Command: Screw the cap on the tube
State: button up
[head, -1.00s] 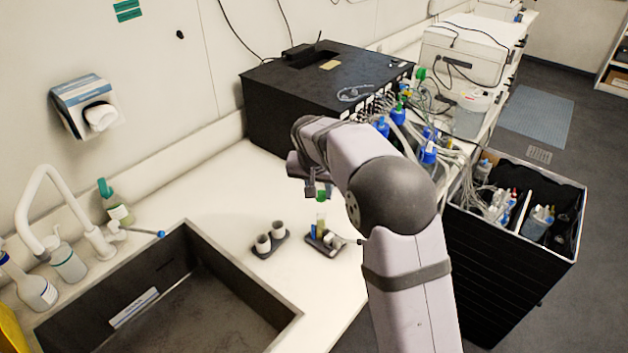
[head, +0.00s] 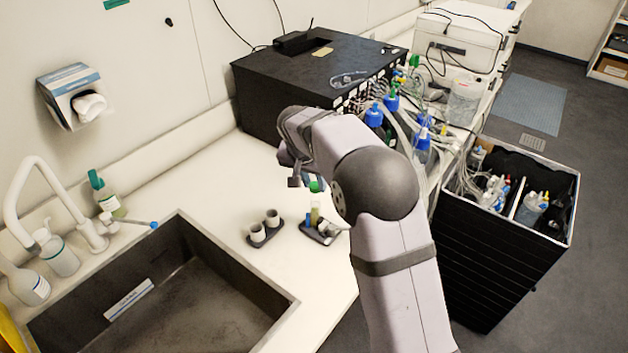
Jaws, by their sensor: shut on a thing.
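A slim clear tube (head: 315,213) with yellow-green contents stands upright in a small dark rack (head: 325,239) on the white bench. A green cap (head: 315,186) is at the top of the tube, in line with it. Whether its thread is engaged cannot be told at this size. My gripper (head: 309,181) is over the tube, pointing down, shut on the green cap. My own arm hides part of the gripper and the bench to its right.
A dark holder with two white cups (head: 257,233) stands left of the rack. A blue item (head: 308,219) is beside the tube. The sink (head: 160,290) opens at front left. A black box (head: 300,80) stands behind, with blue-capped bottles (head: 374,116) and tubing at right.

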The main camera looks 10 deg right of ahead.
aim_at(313, 191)
jog(key=shift+f+b, duration=1.1)
jog(key=shift+f, duration=0.55)
jog(key=shift+f+b, duration=0.5)
jog(key=shift+b, duration=0.05)
dwell(1.5)
jog(key=o, duration=1.1)
jog(key=shift+c, duration=1.2)
